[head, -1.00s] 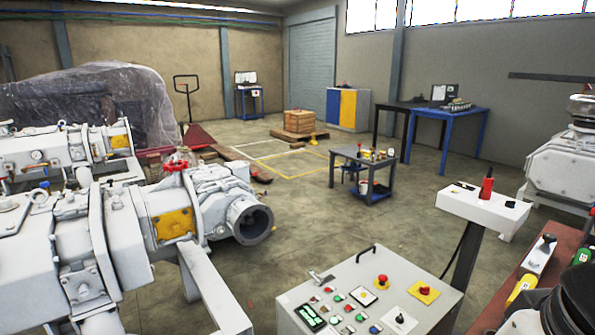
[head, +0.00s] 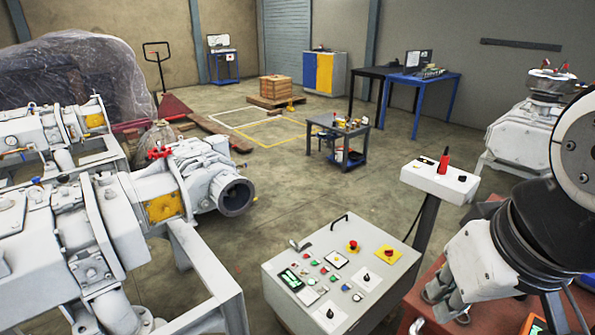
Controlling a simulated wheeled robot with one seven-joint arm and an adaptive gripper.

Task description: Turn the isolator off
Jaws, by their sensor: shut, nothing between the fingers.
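The grey control panel (head: 300,262) stands at the bottom centre in the head view. A red rotary knob on a square yellow plate (head: 384,255) is near the panel's far right corner and looks like the isolator. Its handle angle is too small to read. A red mushroom button (head: 352,246) sits just left of it. My gripper (head: 443,305) is at the lower right, pointing down and left. It is shut and empty, to the right of the panel and apart from the isolator.
A white pedestal box (head: 440,180) with a red-topped device stands behind the panel on a dark post. A reddish bench (head: 420,300) lies under my gripper. White pump machinery (head: 165,205) fills the left. Floor behind the panel is clear up to a grey cart (head: 340,136).

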